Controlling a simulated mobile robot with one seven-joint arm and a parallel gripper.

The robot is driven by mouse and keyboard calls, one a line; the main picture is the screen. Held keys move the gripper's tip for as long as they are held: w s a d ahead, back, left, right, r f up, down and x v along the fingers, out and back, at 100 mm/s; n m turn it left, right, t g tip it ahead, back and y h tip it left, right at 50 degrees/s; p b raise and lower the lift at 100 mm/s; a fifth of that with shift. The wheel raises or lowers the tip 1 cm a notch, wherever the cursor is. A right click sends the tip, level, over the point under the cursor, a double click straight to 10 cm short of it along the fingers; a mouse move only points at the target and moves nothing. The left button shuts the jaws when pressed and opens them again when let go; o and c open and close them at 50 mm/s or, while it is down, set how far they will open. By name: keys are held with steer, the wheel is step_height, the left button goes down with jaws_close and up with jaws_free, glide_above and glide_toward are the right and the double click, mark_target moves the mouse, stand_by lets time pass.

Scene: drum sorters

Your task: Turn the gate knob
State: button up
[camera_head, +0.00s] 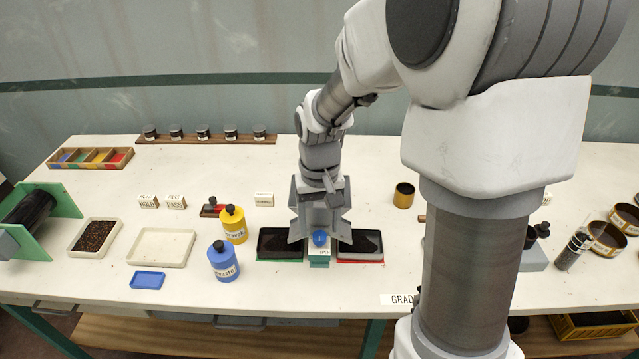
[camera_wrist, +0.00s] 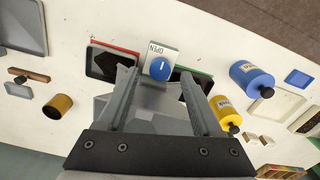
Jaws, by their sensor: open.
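The blue gate knob (camera_head: 320,238) sits on a small pale plate between two dark trays. In the wrist view the knob (camera_wrist: 159,69) has a white pointer line, and its plate bears an "OPEN" label that appears upside down. My gripper (camera_head: 320,226) is above and behind the knob, pointing down. In the wrist view my gripper's (camera_wrist: 159,77) two fingers are spread, one to each side of the knob, with gaps between. Whether the tips are down at knob height cannot be told.
A green-edged tray (camera_head: 280,243) and a red-edged tray (camera_head: 362,246) flank the knob closely. Yellow (camera_head: 233,225) and blue (camera_head: 223,262) bottles stand to the left. A brown cup (camera_head: 403,196) stands to the right. The table behind is mostly clear.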

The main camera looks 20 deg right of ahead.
mark_target(320, 236)
step_height(320, 236, up, 15)
steer(key=p, duration=0.1)
steer(key=shift+r, duration=0.2)
steer(key=s+r+n+t, duration=0.1)
steer(key=s+t, duration=0.4)
steer(key=s, duration=1)
steer(key=shift+s+a+r+t, duration=0.2)
steer(key=shift+a+r+t, duration=0.05)
steer(key=shift+r+t, duration=0.05)
